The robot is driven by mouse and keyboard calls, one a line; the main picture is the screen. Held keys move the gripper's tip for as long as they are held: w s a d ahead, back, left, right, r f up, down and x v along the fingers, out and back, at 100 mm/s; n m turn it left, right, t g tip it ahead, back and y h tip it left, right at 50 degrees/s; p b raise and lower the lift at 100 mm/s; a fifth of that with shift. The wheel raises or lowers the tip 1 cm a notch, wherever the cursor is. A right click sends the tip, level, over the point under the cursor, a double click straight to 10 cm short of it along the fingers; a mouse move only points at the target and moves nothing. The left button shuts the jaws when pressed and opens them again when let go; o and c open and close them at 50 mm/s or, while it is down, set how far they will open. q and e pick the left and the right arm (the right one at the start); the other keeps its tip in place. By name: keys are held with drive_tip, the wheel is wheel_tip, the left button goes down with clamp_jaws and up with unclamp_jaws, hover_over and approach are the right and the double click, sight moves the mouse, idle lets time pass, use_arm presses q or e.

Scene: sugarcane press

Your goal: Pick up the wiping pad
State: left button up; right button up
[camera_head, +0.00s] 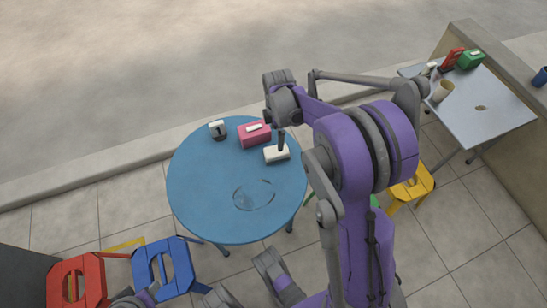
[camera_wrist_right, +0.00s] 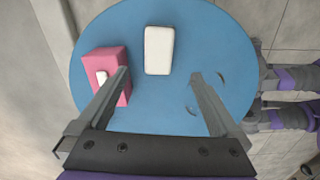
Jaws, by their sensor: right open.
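The wiping pad, a white block with rounded edges, lies on the blue round table (camera_head: 195,190). In the head view the pad (camera_head: 270,155) is at the table's right side, partly behind a dark finger of my right gripper (camera_head: 281,146). In the right wrist view the pad (camera_wrist_right: 159,50) lies just beyond the fingertips, between their lines. My right gripper (camera_wrist_right: 160,76) is open and empty, pointing down at the table above the pad. My left gripper cannot be made out in either view.
A small white and dark item (camera_head: 217,128) is by the far rim. A clear round patch (camera_head: 254,195) marks the table. Red (camera_head: 76,283), blue (camera_head: 163,268) and yellow (camera_head: 411,187) stools stand around.

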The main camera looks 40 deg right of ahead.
drive_tip(key=b, duration=0.2)
hover_over(277, 151)
wheel_tip(277, 151, down, 5)
drive_tip(key=shift+d+f, duration=0.15)
drive_tip(key=shift+w+f+b, duration=0.2)
drive_tip(key=shift+f+b, duration=0.75)
drive_tip(key=shift+f, duration=2.25)
drive_tip(key=c, duration=1.4)
drive_tip(key=shift+o, duration=0.2)
wheel_tip(277, 151, up, 10)
drive_tip(key=p, duration=0.3)
